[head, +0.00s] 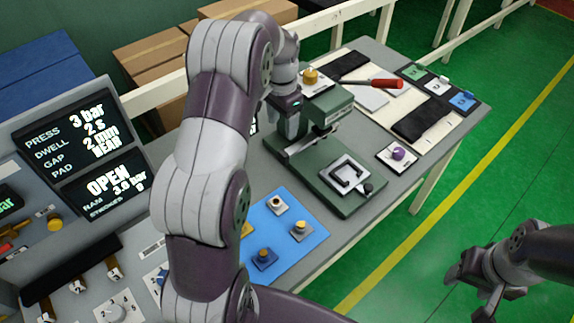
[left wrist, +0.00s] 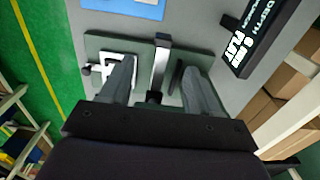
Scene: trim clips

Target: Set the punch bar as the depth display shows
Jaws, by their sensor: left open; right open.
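The green press (head: 330,150) stands on the bench, with a black C-shaped piece on a white plate (head: 347,177) on its base. A silver bar (left wrist: 161,62) runs down the middle of the press in the left wrist view; I cannot tell if it is the punch bar. A dark display (left wrist: 262,35) with white lettering stands beside the press; its reading is unclear, and my arm mostly hides it in the head view. My left gripper (left wrist: 158,85) is open, its fingers apart on either side of the silver bar. My right gripper (head: 470,290) is open and empty over the floor.
A large screen (head: 85,150) reads PRESS 3 bar, DWELL 2 s, GAP 2 mm and OPEN. A blue mat (head: 285,250) holds several knobbed blocks. A purple knob (head: 398,153) and a red-handled tool (head: 385,83) lie beyond the press. The floor at right is clear.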

